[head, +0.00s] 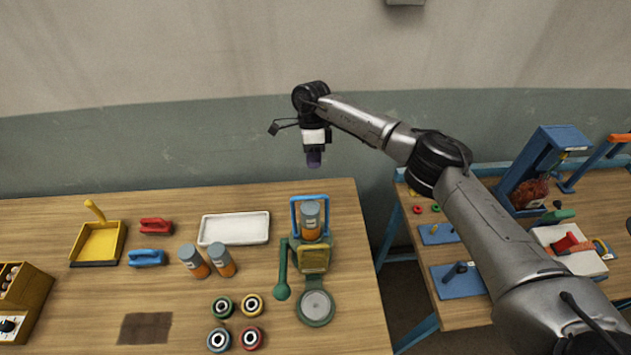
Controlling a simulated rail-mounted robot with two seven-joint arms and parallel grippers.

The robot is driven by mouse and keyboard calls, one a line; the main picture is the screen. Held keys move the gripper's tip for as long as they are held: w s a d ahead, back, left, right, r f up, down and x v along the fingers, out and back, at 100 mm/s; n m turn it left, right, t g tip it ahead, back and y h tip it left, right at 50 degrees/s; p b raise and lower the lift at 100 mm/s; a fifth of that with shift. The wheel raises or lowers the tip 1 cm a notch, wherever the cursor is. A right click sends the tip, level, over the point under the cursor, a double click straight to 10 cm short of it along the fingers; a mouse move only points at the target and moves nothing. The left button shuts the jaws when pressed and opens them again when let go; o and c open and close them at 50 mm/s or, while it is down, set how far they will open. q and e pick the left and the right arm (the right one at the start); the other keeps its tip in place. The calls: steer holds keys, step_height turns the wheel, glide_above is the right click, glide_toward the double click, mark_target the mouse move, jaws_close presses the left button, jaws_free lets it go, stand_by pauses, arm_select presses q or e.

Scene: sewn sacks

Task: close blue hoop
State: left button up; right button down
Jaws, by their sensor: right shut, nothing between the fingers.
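The blue hoop (294,213) stands upright on a green device (324,263) near the right end of the left table. An orange and grey jar (311,222) stands within the hoop's outline; I cannot tell whether hoop and jar touch. My right gripper (314,160) points down, shut and empty, above and behind the hoop, apart from it. Its fingertips are small and dark here. My left gripper is not in view.
The device has a green lever (283,270) and a round pan (316,306). Two jars (221,260), a white tray (236,229) and several coloured rings (252,305) lie to its left. A second table (411,265) stands right, beyond a gap.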

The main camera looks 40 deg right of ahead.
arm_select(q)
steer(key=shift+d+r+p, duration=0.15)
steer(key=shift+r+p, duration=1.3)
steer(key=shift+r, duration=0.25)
arm_select(e)
steer(key=s+a+f, duration=0.3)
steer(key=s, duration=0.1)
steer(key=shift+s+f, duration=0.2)
steer(key=shift+f, duration=0.2)
steer(key=shift+a, duration=0.15)
